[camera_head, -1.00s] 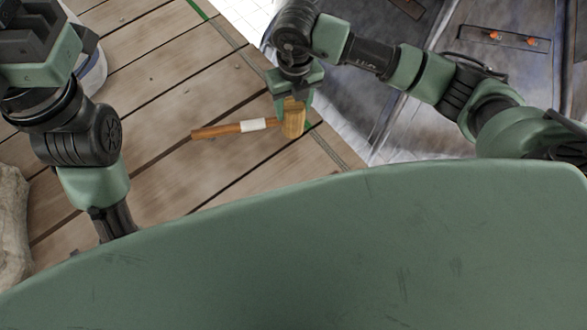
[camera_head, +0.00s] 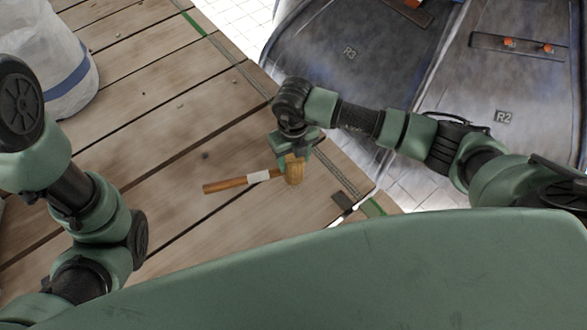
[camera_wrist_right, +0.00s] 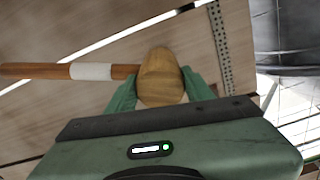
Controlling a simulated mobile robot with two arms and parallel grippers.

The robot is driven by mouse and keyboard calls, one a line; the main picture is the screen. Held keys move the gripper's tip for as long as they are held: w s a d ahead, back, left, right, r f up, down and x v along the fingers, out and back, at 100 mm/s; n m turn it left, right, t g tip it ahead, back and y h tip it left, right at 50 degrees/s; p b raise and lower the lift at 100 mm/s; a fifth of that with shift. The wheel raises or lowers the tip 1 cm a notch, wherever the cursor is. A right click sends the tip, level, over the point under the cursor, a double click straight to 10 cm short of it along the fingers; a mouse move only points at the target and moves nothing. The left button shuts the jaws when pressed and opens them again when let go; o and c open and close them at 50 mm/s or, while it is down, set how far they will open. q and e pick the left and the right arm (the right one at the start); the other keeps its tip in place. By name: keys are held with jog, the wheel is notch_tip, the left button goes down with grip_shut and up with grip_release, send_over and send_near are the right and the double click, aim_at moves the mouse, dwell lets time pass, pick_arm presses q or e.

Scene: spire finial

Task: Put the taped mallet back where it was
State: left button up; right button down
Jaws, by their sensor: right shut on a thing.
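The taped mallet (camera_head: 226,185) has a brown wooden handle, a band of white tape and a pale wooden head. My right gripper (camera_head: 292,158) is shut on its head, above the planked deck near the deck's right edge. The handle points left, nearly level in the picture. In the right wrist view the mallet (camera_wrist_right: 158,76) has its head between the two green fingers of my right gripper (camera_wrist_right: 160,92), with the handle running left. I cannot tell whether the mallet touches the deck. My left arm shows at the left, but its gripper is out of view.
A white container with a blue band (camera_head: 62,75) stands at the upper left of the planked deck (camera_head: 130,150). Dark panels marked R3 (camera_head: 350,65) and R2 (camera_head: 503,130) lie beyond the right edge. A perforated metal strip (camera_wrist_right: 223,55) runs along that edge. The deck's middle looks clear.

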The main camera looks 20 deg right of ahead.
notch_tip(320, 180, down, 4)
jog(key=b, duration=0.2)
jog(key=shift+a+f+b, duration=0.1)
jog(key=shift+f+b, duration=0.05)
jog(key=shift+b, duration=0.2)
jog(key=c, duration=0.6)
grip_release()
